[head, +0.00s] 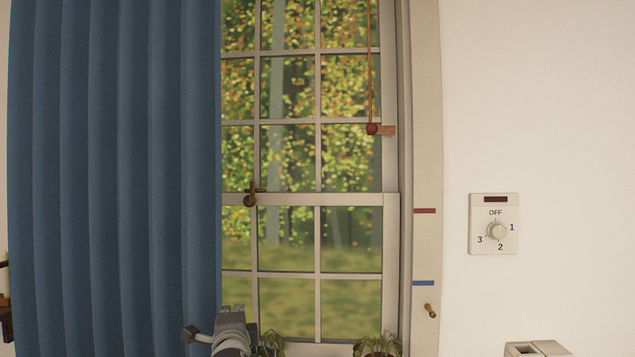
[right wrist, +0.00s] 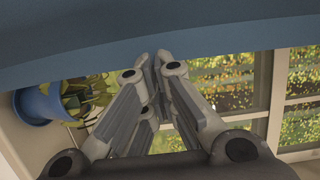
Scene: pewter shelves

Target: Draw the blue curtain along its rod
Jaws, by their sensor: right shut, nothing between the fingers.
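The blue curtain (head: 115,170) hangs in upright folds over the left part of the window, its right edge near the middle left of the head view. The rod is out of view. My right gripper (head: 231,314) is at the bottom of the head view, by the curtain's right edge. In the right wrist view its fingers (right wrist: 152,72) are shut together and empty. The curtain (right wrist: 160,42) crosses the top of that view as a blue band, close to the fingertips; I cannot tell whether they touch. My left gripper is not in view.
The window (head: 290,235) has a latch (head: 251,198) and a hanging cord with a red knob (head: 372,129). Plants (head: 377,345) stand along the sill; a blue pot (right wrist: 38,104) shows in the wrist view. A dial switch (head: 495,230) is on the right wall.

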